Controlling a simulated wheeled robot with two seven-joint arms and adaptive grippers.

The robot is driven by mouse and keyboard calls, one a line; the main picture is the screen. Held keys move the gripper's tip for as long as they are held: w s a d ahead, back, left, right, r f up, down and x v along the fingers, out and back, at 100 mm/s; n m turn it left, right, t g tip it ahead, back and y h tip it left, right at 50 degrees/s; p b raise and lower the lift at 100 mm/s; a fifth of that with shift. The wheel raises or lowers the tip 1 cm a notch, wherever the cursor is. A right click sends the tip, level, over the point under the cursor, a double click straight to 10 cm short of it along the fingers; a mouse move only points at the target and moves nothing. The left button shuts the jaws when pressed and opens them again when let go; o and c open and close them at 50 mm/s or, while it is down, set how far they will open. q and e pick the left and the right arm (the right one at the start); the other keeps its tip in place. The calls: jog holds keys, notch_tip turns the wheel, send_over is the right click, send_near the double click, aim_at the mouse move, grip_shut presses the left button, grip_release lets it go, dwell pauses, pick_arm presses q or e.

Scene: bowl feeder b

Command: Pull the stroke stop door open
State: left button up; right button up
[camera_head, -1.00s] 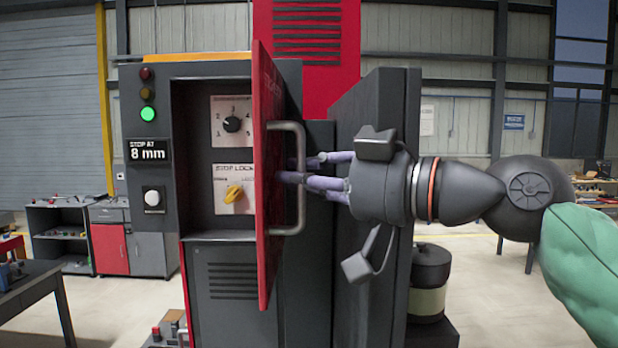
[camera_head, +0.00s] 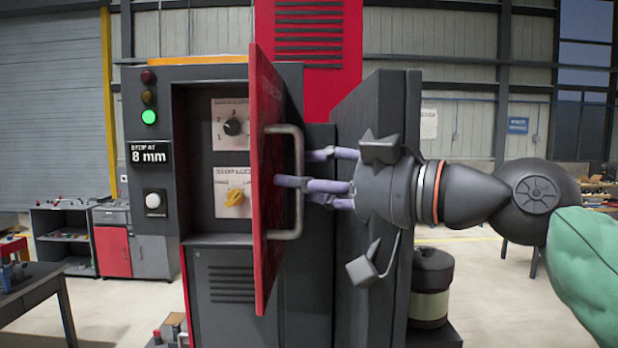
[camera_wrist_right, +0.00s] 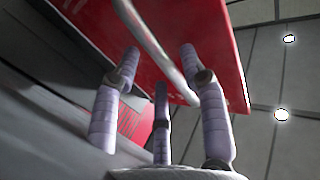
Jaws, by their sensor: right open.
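The red stroke stop door (camera_head: 266,190) stands swung out from the machine's recess, nearly edge-on in the head view. Its grey bar handle (camera_head: 298,215) faces right; door (camera_wrist_right: 205,40) and handle (camera_wrist_right: 152,40) also show in the wrist view. My right gripper (camera_head: 305,174) comes from the right with purple fingers spread at the handle. One fingertip reaches past the bar toward the door face. In the wrist view the open fingers (camera_wrist_right: 160,65) lie around the bar's line; contact is unclear. My left gripper is out of view.
The open recess holds a black dial (camera_head: 233,127) and a yellow stop lock knob (camera_head: 235,198). A display (camera_head: 149,152) reads "STOP AT 8 mm" beside a lit green lamp (camera_head: 149,117). A dark machine panel (camera_head: 375,250) stands behind my right gripper.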

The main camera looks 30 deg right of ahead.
jog(key=shift+s, duration=0.1)
jog(key=v, duration=1.2)
jog(key=shift+f, duration=0.1)
dwell(0.3)
